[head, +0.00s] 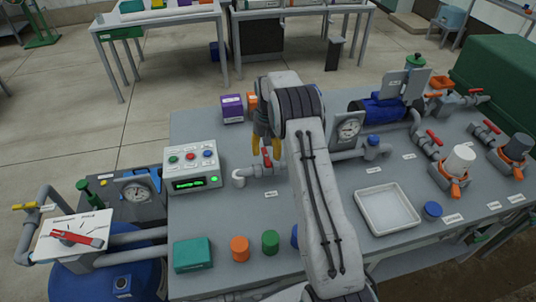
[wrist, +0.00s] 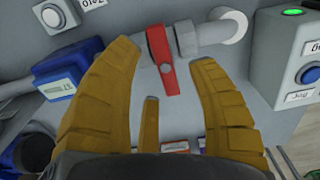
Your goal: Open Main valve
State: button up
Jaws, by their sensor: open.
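A valve with a red lever (head: 266,159) sits on a grey pipe on the bench, under my gripper (head: 267,147). Its label is too small to read, so I cannot tell for sure that it is the Main valve. In the wrist view the red lever (wrist: 161,62) lies roughly across the pipe. The yellow fingers of my gripper (wrist: 163,57) are spread open on either side of the lever, with a gap on each side. Nothing is held. My arm hides part of the pipe to the right of the valve.
A control box (head: 193,168) with buttons stands left of the valve, close to the pipe's white elbow (head: 239,178). Other red-levered valves (head: 433,138) are farther right. A white tray (head: 387,209) lies in front.

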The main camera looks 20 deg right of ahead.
aim_at(266, 159)
jog(key=shift+f, duration=1.5)
jog(key=shift+c, duration=0.4)
grip_shut()
